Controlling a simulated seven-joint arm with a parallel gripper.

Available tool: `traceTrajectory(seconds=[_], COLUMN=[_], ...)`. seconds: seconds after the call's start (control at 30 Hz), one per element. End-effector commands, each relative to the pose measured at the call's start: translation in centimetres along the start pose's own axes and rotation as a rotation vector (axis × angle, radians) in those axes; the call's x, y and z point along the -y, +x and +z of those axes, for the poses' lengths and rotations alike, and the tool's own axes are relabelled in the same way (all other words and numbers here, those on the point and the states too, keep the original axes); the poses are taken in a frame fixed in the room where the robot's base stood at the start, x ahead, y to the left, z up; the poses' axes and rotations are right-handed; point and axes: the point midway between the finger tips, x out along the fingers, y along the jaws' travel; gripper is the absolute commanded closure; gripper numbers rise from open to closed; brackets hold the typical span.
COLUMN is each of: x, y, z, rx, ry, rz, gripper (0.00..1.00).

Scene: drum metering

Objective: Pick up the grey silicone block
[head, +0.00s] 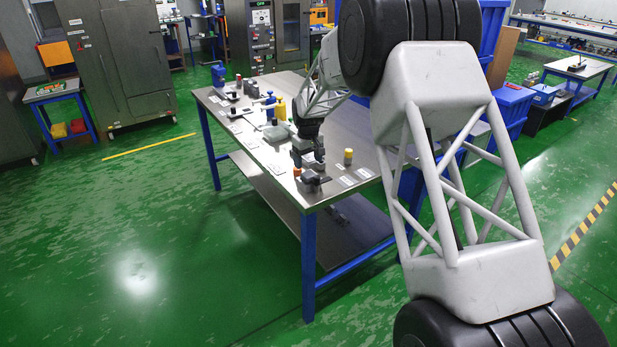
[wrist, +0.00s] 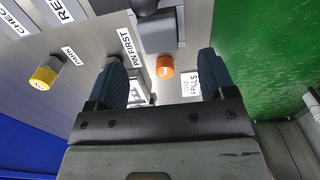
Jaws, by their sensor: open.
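My gripper (head: 309,163) is low over the near end of the steel workbench (head: 262,165), close to a dark grey fixture (head: 312,180). In the wrist view its two blue-grey fingers (wrist: 163,62) are apart. A grey blocky piece (wrist: 158,33) with a dark rounded part above it shows beyond the fingertips. I cannot tell whether this is the grey silicone block or part of the fixture. An orange cap (wrist: 165,67) shows between the fingers, with nothing visibly gripped. The palm hides part of the bench.
A yellow-capped piece (head: 348,156) stands right of my gripper. Printed labels, one reading PIN FIRST (wrist: 131,48), lie on the bench. Yellow bottles (head: 280,108) and several small items stand farther back. The bench edge drops to the green floor (wrist: 255,55).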

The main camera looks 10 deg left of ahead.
Motion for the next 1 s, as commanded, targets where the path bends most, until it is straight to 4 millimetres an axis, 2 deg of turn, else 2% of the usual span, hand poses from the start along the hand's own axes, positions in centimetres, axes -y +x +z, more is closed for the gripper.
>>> traceTrajectory(seconds=[0.47,1.0], x=[0.0,-0.1], y=[0.6,5.4], z=[0.0,0.2], rx=[-0.001,-0.001], ry=[0.0,0.0], rz=[0.0,0.0], gripper=[0.23,0.23])
